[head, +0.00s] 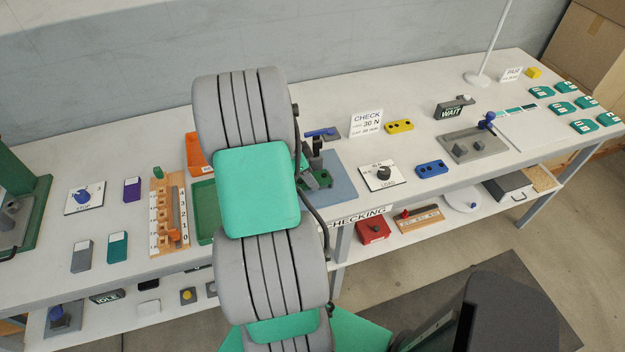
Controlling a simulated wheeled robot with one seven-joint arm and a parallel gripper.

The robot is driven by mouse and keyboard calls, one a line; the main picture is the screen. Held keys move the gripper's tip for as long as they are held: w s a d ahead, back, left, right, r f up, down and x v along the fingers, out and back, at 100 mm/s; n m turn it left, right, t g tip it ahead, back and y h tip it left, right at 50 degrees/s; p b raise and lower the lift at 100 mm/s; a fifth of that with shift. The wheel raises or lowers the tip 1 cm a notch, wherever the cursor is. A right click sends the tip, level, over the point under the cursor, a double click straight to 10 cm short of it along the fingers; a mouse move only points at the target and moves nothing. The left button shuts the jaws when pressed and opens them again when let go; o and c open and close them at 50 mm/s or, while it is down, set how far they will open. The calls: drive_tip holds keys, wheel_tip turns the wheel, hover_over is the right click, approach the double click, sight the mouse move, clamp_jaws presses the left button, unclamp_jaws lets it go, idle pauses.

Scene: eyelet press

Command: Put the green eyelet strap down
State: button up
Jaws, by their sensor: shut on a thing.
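I cannot make out the green eyelet strap for certain. A small dark fixture with green parts (318,179) stands on a blue-grey mat (343,188) just right of my arm, partly covered by it. A green tray (204,212) lies left of my arm, also partly covered.
A wooden numbered rack (158,245) and an orange bin (195,150) stand left of my arm. A CHECK sign (366,123), yellow block (399,126), dial plate (384,176) and blue block (431,169) stand to the right. Bare white tabletop (130,150) shows at back left.

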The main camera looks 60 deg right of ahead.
clamp_jaws()
drive_tip(key=shift+r, duration=0.15)
